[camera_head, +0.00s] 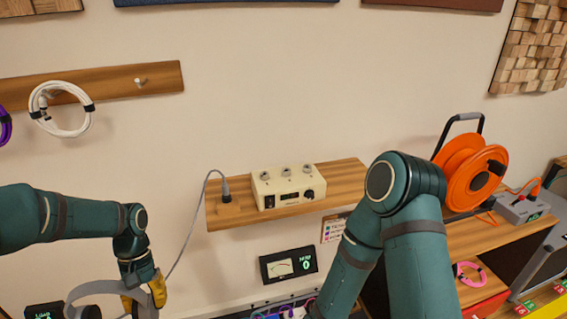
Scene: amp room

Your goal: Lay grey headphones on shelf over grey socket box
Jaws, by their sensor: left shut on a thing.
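The grey headphones (88,289) show at the lower left as a curved grey band, partly cut off by the bottom edge. My left gripper (146,297), with yellow fingers, is shut on the band at its right side. A grey socket box (520,209) with an orange plug stands at the far right on a wooden surface (481,236). No shelf directly above that box shows clearly. My right arm rises and bends in front of the wall. Its gripper is out of view.
A wooden wall shelf (345,176) carries a cream box (288,187) and a plug (227,190) with a cable hanging down. An orange cable reel (462,168) stands near the socket box. A rack (110,86) holds a coiled white cable (66,132). My right arm covers the lower middle.

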